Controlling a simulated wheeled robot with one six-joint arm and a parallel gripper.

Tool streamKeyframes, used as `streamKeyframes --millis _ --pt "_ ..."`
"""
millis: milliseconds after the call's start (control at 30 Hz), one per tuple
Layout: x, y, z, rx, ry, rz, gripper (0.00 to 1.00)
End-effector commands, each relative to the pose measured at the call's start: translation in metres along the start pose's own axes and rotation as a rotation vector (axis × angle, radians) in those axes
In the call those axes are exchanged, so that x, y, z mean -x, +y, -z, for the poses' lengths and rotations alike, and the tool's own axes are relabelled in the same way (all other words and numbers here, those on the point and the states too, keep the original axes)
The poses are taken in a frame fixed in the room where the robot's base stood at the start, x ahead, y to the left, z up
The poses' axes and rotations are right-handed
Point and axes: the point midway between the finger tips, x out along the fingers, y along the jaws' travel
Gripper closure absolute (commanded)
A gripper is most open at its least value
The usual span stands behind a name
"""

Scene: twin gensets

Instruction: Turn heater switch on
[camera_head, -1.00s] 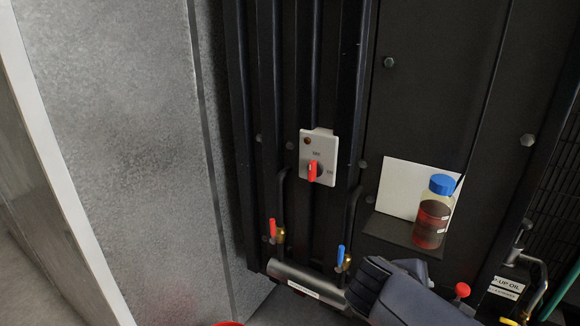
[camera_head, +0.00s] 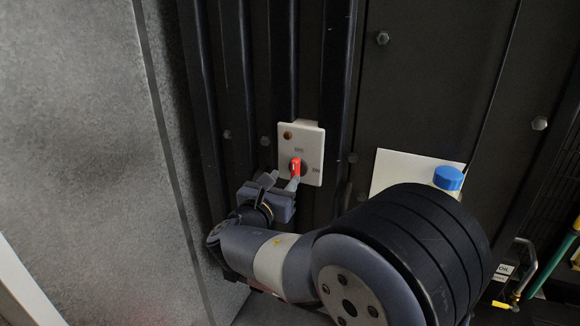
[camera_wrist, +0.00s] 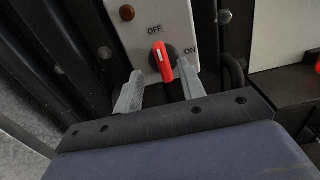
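The heater switch is a red rotary knob (camera_head: 296,168) on a pale grey switch box (camera_head: 312,140) fixed to the dark ribbed panel. The wrist view shows the red knob (camera_wrist: 161,62) pointing up, toward the OFF mark, slightly tilted; the ON mark is to its right. My gripper (camera_head: 280,181) is just below the knob. In the wrist view my gripper (camera_wrist: 160,85) has its two grey fingers apart, one at the lower left of the knob and one at the lower right. Whether a finger touches the knob is hard to tell.
A small brown indicator lamp (camera_head: 287,135) is at the box's upper left. A grey wall (camera_head: 80,130) is at the left. Pipes and a yellow valve handle (camera_head: 502,304) are at the lower right.

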Motion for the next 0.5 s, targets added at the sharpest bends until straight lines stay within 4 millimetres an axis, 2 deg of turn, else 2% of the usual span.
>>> streamKeyframes --millis 33,200,333,500 --pt "-0.011 -0.001 -0.002 0.001 0.000 0.004 0.62" --pt "-0.038 -0.001 -0.002 0.000 0.001 0.003 0.62" --pt "-0.050 -0.001 -0.001 -0.001 0.000 0.002 0.62" --pt "-0.054 0.000 0.000 -0.001 0.000 0.000 0.62"
